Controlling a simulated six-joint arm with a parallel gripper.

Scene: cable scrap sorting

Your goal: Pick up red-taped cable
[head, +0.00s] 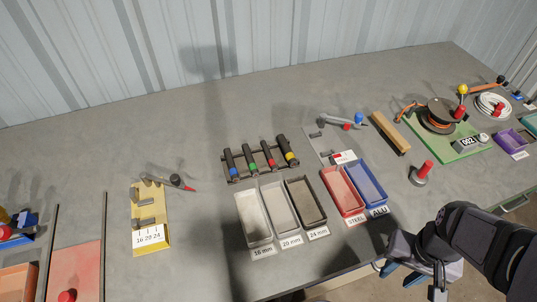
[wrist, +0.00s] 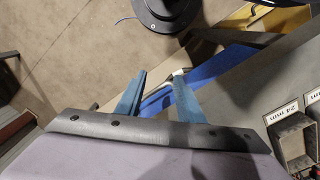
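The red-taped cable (head: 269,157) is a short dark piece with a red band. It lies in a dark rack (head: 262,171) beside similar pieces banded blue (head: 231,162), green (head: 250,160) and yellow (head: 288,153). My gripper (head: 399,274) is at the lower right of the head view, near the table's front edge and well away from the rack. In the wrist view its two blue fingers (wrist: 160,80) stand apart with nothing held between them. The red-taped cable is not identifiable in the wrist view.
Grey bins labelled 16 mm (head: 239,222), 20 mm (head: 269,216) and 24 mm (head: 322,219) stand in front of the rack. The red STEEL bin (head: 329,178) and blue ALU bin (head: 381,206) are to their right.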

